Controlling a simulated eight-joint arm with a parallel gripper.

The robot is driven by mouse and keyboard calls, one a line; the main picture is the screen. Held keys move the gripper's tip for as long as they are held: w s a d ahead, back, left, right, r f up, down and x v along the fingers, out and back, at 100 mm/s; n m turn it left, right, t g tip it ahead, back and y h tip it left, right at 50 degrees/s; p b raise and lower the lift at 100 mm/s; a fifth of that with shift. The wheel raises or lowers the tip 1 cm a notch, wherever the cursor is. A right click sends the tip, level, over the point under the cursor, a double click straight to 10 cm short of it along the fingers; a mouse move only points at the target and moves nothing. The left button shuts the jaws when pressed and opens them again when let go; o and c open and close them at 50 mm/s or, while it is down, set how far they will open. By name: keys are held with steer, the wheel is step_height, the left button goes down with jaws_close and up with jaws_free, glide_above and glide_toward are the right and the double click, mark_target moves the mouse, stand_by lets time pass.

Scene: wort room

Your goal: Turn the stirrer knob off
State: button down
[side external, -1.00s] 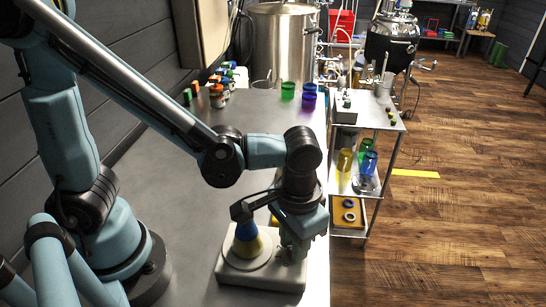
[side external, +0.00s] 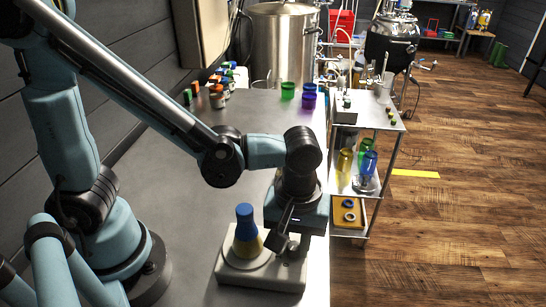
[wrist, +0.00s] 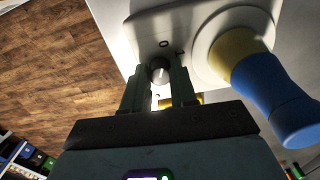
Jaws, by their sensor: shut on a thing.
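The stirrer (side external: 262,275) is a pale, flat unit on the metal bench. A flask with yellow contents and a blue top (side external: 245,232) stands on its round plate. In the wrist view the flask (wrist: 265,90) is at the right. The stirrer knob (wrist: 158,71) is a small dark round knob on the stirrer's body, between my fingertips. My gripper (wrist: 160,80) is shut on the knob, pointing down at the stirrer. In the side view my gripper hides the knob.
Several small bottles (side external: 218,88) stand at the back left of the bench. A shelf cart (side external: 375,120) with glassware is beside the bench. The bench left of the stirrer is clear.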

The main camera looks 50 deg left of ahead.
mark_target(294, 245)
steer(key=shift+n, duration=0.5)
steer(key=c, duration=0.9)
jaws_free()
step_height(294, 245, up, 12)
stand_by(0.3)
